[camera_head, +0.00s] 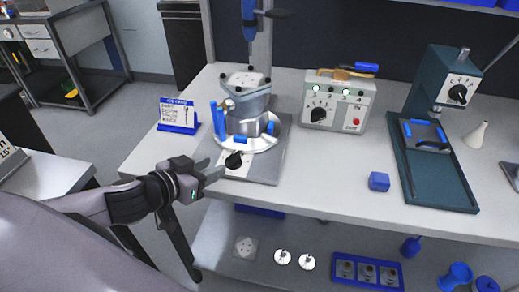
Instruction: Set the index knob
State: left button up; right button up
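A black knob (234,160) sits on a light plate at the front of the grey fixture base (268,166). A machined housing (246,95) stands above it on a round, pale turntable (262,138) with blue clamps. My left gripper (213,172) is just left of the knob, at the table's front edge, fingers pointing toward it. Its fingers look apart with nothing between them, and a small gap to the knob seems to show. The knob's pointer and marks are too small to read. My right gripper is not in view.
A blue-based sign card (178,115) stands left of the fixture. A control box (338,101) with a dial and a teal press (436,150) stand to the right. A small blue block (379,181) lies near the front edge. The tabletop between fixture and press is mostly clear.

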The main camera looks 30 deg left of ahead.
aim_at(232, 155)
pick_arm(q)
jog(key=shift+w+d+r, duration=0.2)
jog(key=shift+w+r, duration=0.05)
jog(key=shift+w, duration=0.15)
jog(key=shift+w+d+r, duration=0.15)
jog(key=shift+w+r, duration=0.05)
jog(key=shift+w, duration=0.2)
jog(key=shift+p+x, duration=0.3)
jog(key=shift+x, duration=3.1)
jog(key=shift+d, duration=0.1)
grip_shut()
